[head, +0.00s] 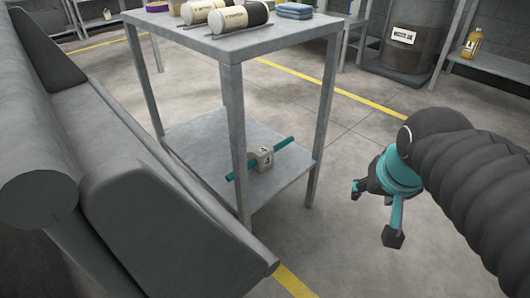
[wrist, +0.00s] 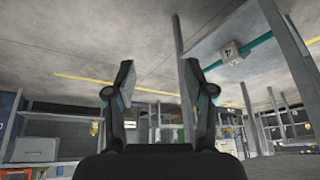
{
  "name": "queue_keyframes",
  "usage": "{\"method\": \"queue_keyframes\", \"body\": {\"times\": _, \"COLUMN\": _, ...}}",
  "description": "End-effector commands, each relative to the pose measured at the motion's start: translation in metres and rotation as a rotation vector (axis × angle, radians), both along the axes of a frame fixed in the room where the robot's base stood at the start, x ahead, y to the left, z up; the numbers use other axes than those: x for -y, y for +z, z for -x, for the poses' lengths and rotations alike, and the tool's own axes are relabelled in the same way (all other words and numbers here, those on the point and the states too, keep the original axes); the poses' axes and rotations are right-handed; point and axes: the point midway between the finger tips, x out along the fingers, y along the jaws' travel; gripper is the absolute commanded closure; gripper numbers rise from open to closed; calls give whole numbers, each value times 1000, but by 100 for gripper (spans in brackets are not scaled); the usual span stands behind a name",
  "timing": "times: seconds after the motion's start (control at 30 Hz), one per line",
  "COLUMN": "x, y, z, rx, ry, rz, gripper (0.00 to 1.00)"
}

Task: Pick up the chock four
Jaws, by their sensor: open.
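The chock four (head: 262,157) is a small pale grey block with a dark mark like a 4 on its face. It sits on the lower shelf (head: 205,135) of a grey metal table, with a teal bar lying along it and sticking out on both sides. The chock also shows at the upper right of the wrist view (wrist: 232,53), which looks upside down. My gripper (head: 375,213) is open and empty, to the right of the table and apart from the chock. In the wrist view its two fingers (wrist: 158,80) stand spread with nothing between them.
The table's legs (head: 236,140) frame the shelf, one standing just left of the chock in the head view. Its top (head: 190,38) holds rolls and a blue stack (head: 293,11). A dark drum (head: 405,45) and a bottle (head: 471,43) stand behind. Floor right of the table is clear.

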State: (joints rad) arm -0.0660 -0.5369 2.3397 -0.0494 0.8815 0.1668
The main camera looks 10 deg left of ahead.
Motion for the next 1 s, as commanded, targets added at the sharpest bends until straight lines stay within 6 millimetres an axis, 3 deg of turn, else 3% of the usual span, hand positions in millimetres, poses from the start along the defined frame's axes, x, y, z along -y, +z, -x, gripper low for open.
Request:
{"method": "queue_keyframes", "body": {"times": 0.03, "x": -4, "y": 5, "z": -19, "rx": -13, "ry": -15, "rz": -3, "gripper": 46}}
{"method": "queue_keyframes", "body": {"times": 0.23, "x": -25, "y": 13, "z": -92, "rx": -39, "ry": -97, "rz": -22, "gripper": 46}}
{"method": "queue_keyframes", "body": {"times": 0.47, "x": -63, "y": 2, "z": -175, "rx": -59, "ry": -179, "rz": -39, "gripper": 46}}
{"method": "queue_keyframes", "body": {"times": 0.8, "x": -140, "y": -54, "z": -283, "rx": -70, "ry": -307, "rz": -63, "gripper": 46}}
{"method": "queue_keyframes", "body": {"times": 1.0, "x": -184, "y": -91, "z": -331, "rx": -47, "ry": -417, "rz": -103, "gripper": 46}}
